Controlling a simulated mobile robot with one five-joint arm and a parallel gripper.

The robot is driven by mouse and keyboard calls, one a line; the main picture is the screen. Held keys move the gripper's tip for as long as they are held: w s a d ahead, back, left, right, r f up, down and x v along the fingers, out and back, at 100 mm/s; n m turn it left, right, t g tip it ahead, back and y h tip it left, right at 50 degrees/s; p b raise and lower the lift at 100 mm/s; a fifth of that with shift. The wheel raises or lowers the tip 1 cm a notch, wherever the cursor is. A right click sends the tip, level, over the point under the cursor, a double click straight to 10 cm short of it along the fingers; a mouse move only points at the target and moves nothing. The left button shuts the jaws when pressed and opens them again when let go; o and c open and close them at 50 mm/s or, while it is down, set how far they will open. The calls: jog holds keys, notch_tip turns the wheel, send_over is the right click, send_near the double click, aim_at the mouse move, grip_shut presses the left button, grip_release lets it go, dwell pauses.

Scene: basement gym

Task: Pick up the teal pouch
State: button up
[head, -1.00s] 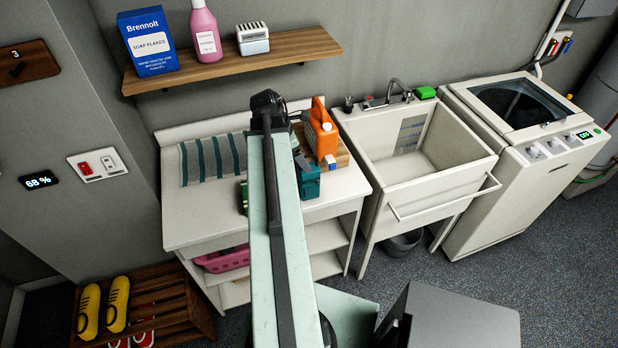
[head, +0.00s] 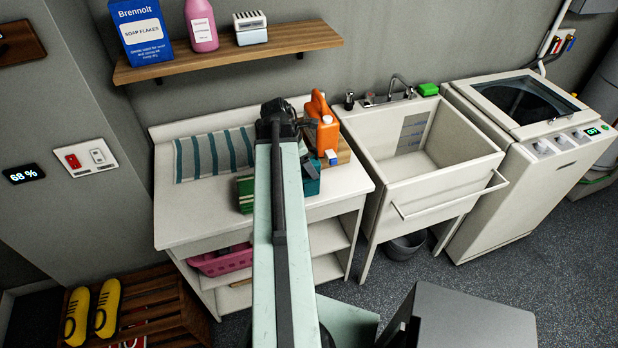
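A teal object that looks like the pouch (head: 311,186) is on the white counter (head: 190,232), just right of my arm and in front of an orange jug (head: 326,128). My arm covers part of its left side. My arm reaches up over the counter, and its dark end hides most of what lies below. My gripper's fingertips cannot be made out, so I cannot tell whether they are open or touch the pouch.
A green item (head: 245,193) sits left of my arm. A striped cloth (head: 212,154) lies at the counter's back left. A sink (head: 425,160) and a washing machine (head: 530,140) stand to the right. A shelf (head: 225,53) with several goods hangs above.

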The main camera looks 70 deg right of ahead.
grip_shut()
